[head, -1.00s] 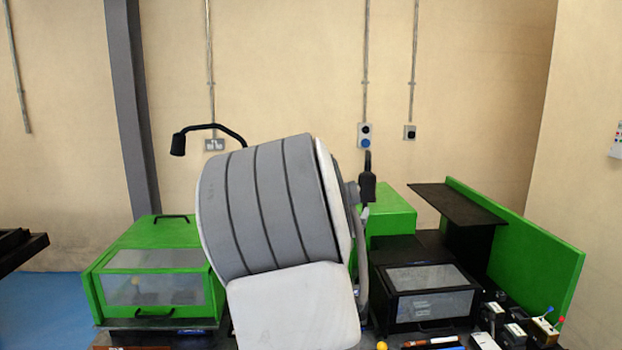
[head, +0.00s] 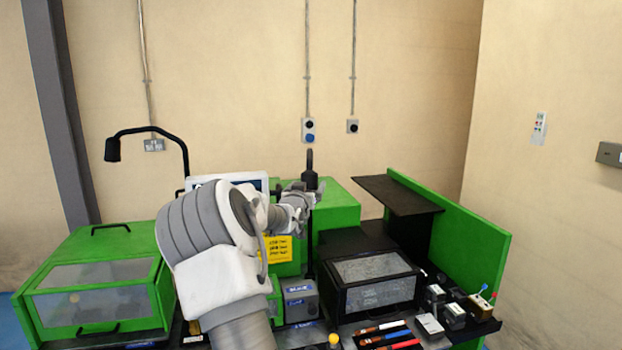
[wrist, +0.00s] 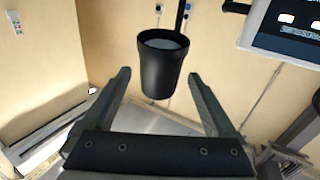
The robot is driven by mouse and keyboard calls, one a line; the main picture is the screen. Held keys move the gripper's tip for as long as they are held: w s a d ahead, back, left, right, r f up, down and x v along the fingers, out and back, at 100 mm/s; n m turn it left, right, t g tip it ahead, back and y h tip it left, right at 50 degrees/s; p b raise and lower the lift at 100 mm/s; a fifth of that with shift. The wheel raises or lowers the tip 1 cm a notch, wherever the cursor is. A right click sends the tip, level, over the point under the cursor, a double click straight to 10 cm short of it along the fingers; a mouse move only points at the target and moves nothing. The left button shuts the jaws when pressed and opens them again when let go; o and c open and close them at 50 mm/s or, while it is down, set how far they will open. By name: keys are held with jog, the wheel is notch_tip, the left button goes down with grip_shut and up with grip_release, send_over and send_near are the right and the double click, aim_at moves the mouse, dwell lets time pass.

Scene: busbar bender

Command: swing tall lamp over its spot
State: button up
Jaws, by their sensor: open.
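Two black lamps show in the head view. One lamp (head: 113,149) hangs at the left on a long curved arm. The other lamp (head: 309,180) stands behind the machine's middle, its head right beside my gripper (head: 300,197). I cannot tell for sure which is the tall one. In the wrist view a black cup-shaped lamp head (wrist: 163,68) is in line with the gap between the two fingers of my gripper (wrist: 158,75). The fingers are apart, with space on both sides of it; contact is not seen. My arm hides part of the machine.
A screen (head: 262,182) stands left of my gripper, and shows in the wrist view (wrist: 290,25). A green box with a clear window (head: 95,273) is at left, a black windowed box (head: 372,270) at right. Several pens (head: 384,332) and small blocks lie at front right.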

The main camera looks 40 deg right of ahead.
jog(key=shift+p+x, duration=0.6)
jog(key=shift+x, duration=2.2)
grip_shut()
